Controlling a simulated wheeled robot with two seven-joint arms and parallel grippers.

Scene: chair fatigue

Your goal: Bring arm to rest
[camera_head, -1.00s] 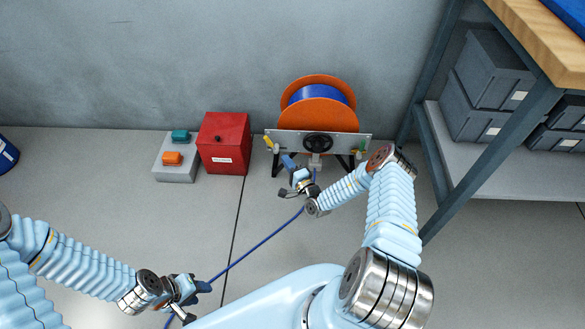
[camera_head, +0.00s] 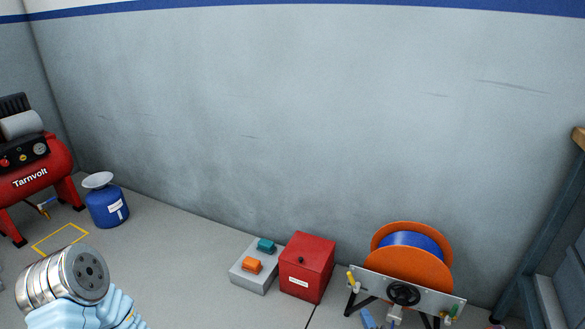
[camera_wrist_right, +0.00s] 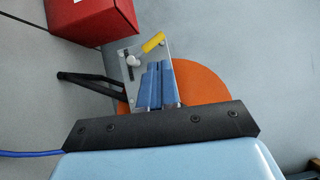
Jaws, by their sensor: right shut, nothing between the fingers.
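My right gripper (camera_head: 368,318) shows only as blue fingertips at the bottom edge of the head view, in front of the hose reel. In the right wrist view its blue fingers (camera_wrist_right: 154,86) are together and empty, in front of the reel's metal plate. The orange reel (camera_head: 410,263) with blue hose stands on the floor by the wall, with a black handwheel (camera_head: 403,293) on its front plate. A piece of blue hose (camera_wrist_right: 30,154) shows at the left of the wrist view. My left gripper is out of view; part of an arm of mine shows at lower left.
A red box (camera_head: 307,267) and a grey box with teal and orange buttons (camera_head: 254,280) stand left of the reel. A red compressor (camera_head: 35,165) and a blue canister (camera_head: 106,203) are at far left. A bench leg (camera_head: 545,240) stands at right. Floor between canister and button box is clear.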

